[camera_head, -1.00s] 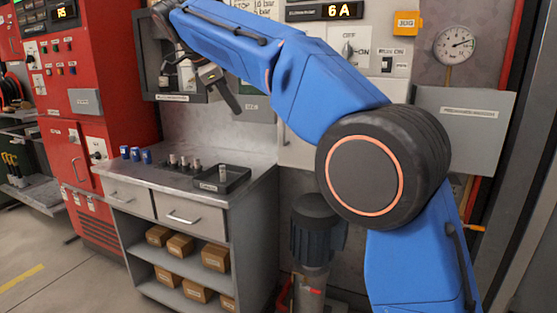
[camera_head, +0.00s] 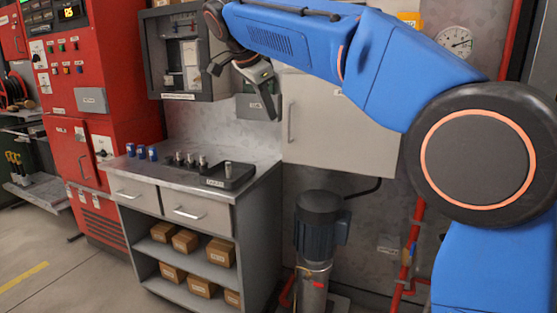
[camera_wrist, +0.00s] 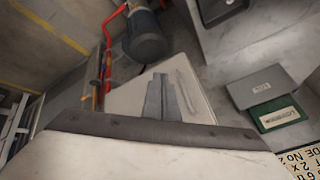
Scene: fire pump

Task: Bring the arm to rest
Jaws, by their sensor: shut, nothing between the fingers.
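My blue arm (camera_head: 410,62) reaches across the upper part of the head view, with its large dark round joint at the right. My gripper (camera_head: 272,108) hangs at the far end of the arm, pointing down, above the back right of the workbench in the picture. It is shut and holds nothing. In the wrist view the two grey fingers of my gripper (camera_wrist: 162,88) lie together, with a pale panel behind them.
A grey workbench (camera_head: 255,180) carries a black tray (camera_head: 238,180), several small metal parts and blue pieces. A red cabinet (camera_head: 85,100) stands at the left. A dark pump motor (camera_head: 320,222) and red pipe (camera_head: 412,245) stand right of the bench. Open floor shows lower left.

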